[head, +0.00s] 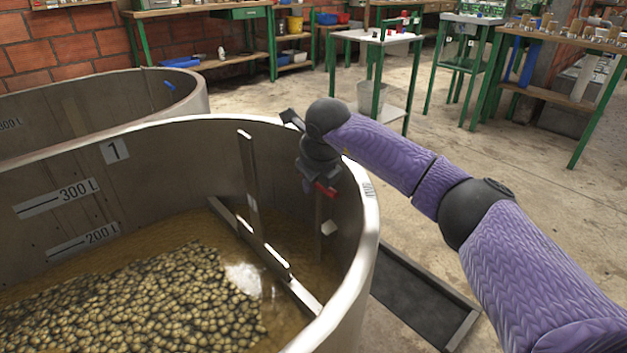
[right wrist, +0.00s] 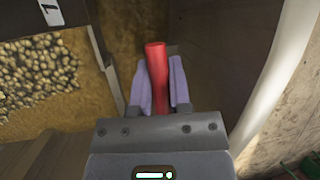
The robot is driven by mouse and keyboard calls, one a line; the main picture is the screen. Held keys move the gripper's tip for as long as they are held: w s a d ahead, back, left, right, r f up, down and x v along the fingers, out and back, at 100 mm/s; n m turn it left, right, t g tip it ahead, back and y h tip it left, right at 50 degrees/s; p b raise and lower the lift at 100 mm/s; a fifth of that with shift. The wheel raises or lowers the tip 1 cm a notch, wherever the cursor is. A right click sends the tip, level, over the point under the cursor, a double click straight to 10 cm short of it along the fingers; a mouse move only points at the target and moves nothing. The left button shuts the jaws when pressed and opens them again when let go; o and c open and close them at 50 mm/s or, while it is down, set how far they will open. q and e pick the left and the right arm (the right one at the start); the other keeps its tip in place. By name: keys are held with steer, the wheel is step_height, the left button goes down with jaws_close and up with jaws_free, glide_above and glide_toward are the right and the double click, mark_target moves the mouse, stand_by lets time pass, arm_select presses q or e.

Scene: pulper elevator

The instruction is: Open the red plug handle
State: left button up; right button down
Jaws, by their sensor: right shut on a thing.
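The red plug handle (head: 325,190) is a short red bar at the inner right side of the near tank (head: 372,235). It also shows in the right wrist view (right wrist: 155,58), standing out between two purple fingers. My right gripper (head: 316,186) reaches over the tank rim and points down inside. In the right wrist view my right gripper (right wrist: 161,85) is shut on the red handle, with a finger on each side. The lower part of the plug below the handle is hidden. My left gripper is not in view.
The near tank holds brown water and many pale round lumps (head: 150,300). A metal frame (head: 262,240) stands inside it. A second tank (head: 180,95) is behind left. A dark floor grate (head: 420,300) lies right of the tank. Green-legged tables (head: 385,38) stand at the back.

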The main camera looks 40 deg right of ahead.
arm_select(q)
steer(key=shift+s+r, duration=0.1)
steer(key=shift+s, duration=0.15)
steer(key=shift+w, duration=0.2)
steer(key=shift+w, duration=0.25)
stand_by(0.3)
